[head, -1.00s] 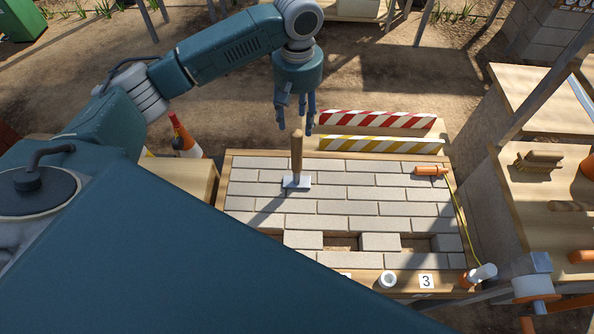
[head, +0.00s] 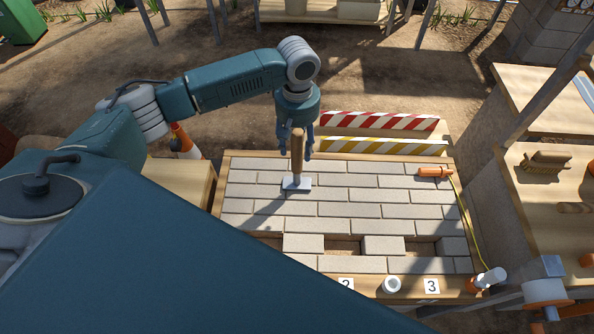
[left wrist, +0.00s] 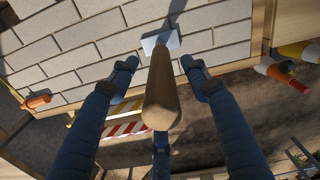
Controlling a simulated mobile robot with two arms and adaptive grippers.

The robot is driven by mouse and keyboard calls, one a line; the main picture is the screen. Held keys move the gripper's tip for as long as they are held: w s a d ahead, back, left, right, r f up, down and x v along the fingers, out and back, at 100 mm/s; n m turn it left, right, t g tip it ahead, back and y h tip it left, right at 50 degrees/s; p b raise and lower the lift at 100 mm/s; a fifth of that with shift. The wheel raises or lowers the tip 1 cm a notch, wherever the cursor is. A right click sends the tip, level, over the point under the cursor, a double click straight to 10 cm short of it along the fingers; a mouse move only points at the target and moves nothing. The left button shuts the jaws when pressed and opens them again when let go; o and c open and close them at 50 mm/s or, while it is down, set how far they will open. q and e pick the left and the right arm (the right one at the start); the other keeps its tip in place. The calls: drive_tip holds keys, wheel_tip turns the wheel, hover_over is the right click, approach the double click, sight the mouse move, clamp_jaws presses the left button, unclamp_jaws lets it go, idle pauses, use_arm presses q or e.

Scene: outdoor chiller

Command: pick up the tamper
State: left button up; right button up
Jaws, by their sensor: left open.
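The tamper has a wooden handle (head: 297,152) standing upright on a flat grey metal plate (head: 297,183), which rests on the paving bricks. My left gripper (head: 297,146) is open at the upper part of the handle, fingers pointing down. In the left wrist view the handle (left wrist: 161,95) lies between the spread fingers (left wrist: 160,82), with no clear contact showing. The tamper's plate (left wrist: 160,43) also shows beyond the fingertips. My right gripper is not in view.
The brick-paved table (head: 226,218) has gaps near its front. An orange-handled tool (head: 434,172) lies at its right. Red-striped (head: 378,121) and yellow-striped (head: 384,146) barriers stand behind. A cone (head: 184,140) is at the left, and a wooden bench with a brush (head: 546,161) at the right.

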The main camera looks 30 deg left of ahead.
use_arm(q)
drive_tip(key=shift+f, duration=1.85)
drive_tip(key=shift+a, duration=0.1)
clamp_jaws()
drive_tip(key=shift+w+r, duration=0.15)
drive_tip(key=shift+r, duration=0.2)
wheel_tip(320, 180, up, 20)
drive_tip(key=b, duration=0.1)
drive_tip(key=shift+f, duration=0.2)
drive_tip(key=c, duration=0.8)
unclamp_jaws()
clamp_jaws()
